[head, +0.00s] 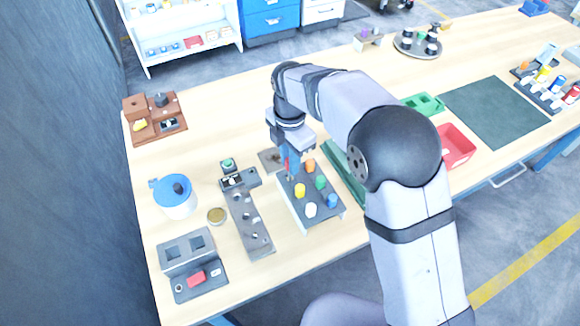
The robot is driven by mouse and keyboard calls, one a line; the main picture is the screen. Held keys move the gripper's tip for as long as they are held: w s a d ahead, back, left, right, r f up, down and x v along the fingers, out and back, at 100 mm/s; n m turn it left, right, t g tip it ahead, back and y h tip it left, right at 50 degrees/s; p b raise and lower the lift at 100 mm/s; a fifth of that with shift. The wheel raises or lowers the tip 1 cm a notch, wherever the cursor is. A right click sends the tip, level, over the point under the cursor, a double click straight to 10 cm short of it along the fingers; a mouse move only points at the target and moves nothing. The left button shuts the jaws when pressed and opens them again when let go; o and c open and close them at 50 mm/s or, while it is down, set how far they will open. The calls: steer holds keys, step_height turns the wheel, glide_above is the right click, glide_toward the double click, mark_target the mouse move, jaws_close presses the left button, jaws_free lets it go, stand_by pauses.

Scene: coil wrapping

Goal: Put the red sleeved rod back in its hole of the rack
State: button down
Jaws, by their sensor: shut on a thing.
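The rack (318,197) is a dark-topped block with pale sides near the middle of the table. In it stand rods with yellow (300,190), orange (310,165), green (320,182), blue (332,201) and white (310,210) tops. My gripper (290,165) points down over the rack's far left corner. It is shut on the red sleeved rod (291,168), of which only a small red part shows between the fingers. The rod's lower end and the hole under it are hidden or too small to make out, so I cannot tell whether it is in the hole.
Left of the rack is a long grey block with holes (249,223). Right of the rack, my arm partly covers a green tray (343,170); a red bin (456,146) lies beyond.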

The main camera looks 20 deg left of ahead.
steer(key=shift+f+p, duration=0.5)
steer(key=shift+f, duration=1.2)
